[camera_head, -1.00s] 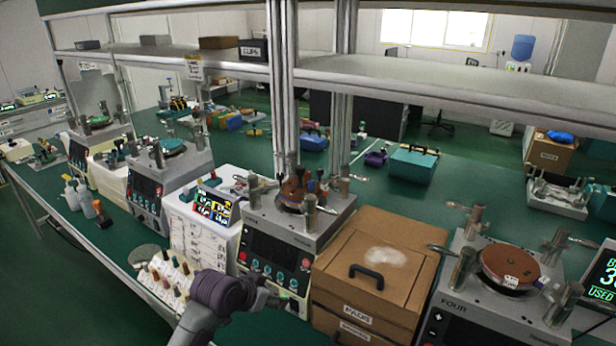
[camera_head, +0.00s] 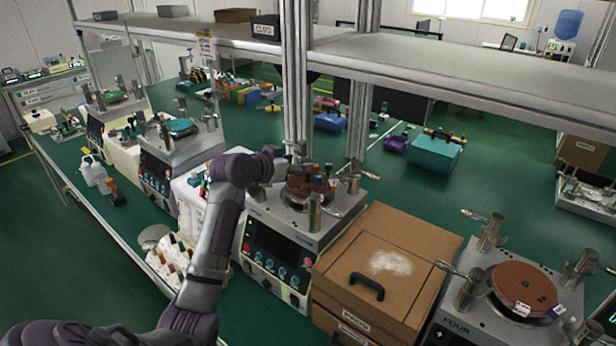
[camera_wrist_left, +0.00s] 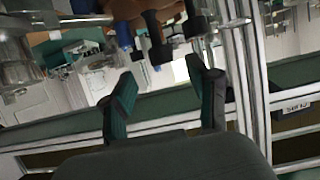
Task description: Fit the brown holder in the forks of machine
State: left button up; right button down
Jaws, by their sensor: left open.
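The middle machine (camera_head: 280,250) has a grey top with metal posts and forks (camera_head: 314,210) around a round plate. Brown, orange and dark blue pieces stand crowded on this plate; one brown piece (camera_head: 318,184) may be the brown holder, but I cannot tell it apart surely. My left gripper (camera_head: 284,166) is at the left rear of these pieces, its fingers small and partly lost among them. In the left wrist view its two dark fingers (camera_wrist_left: 163,95) are apart with nothing between them. A brown piece (camera_wrist_left: 150,12) with dark knobs shows beyond the fingertips. My right gripper is out of view.
A brown box (camera_head: 390,262) with a black handle stands right of the middle machine. Machine FOUR (camera_head: 505,300), with a brown plate, is at the right. A metal shelf post (camera_head: 298,80) rises close behind my gripper. White bottles (camera_head: 95,172) stand at the left.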

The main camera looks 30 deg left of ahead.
aim_at(305, 162)
pick_arm(q)
jog(key=shift+w+f, duration=0.1)
jog(key=shift+w, duration=0.2)
jog(key=shift+p+x, duration=0.8)
jog(key=shift+p, duration=0.1)
jog(key=p+x, duration=0.1)
jog(key=x, duration=0.2)
jog(key=shift+w+a, duration=0.1)
jog(key=shift+w+f, duration=0.1)
jog(key=shift+w, duration=0.05)
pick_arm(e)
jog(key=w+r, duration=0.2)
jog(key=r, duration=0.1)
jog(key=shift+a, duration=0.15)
pick_arm(q)
jog(key=shift+c, duration=1)
grip_shut()
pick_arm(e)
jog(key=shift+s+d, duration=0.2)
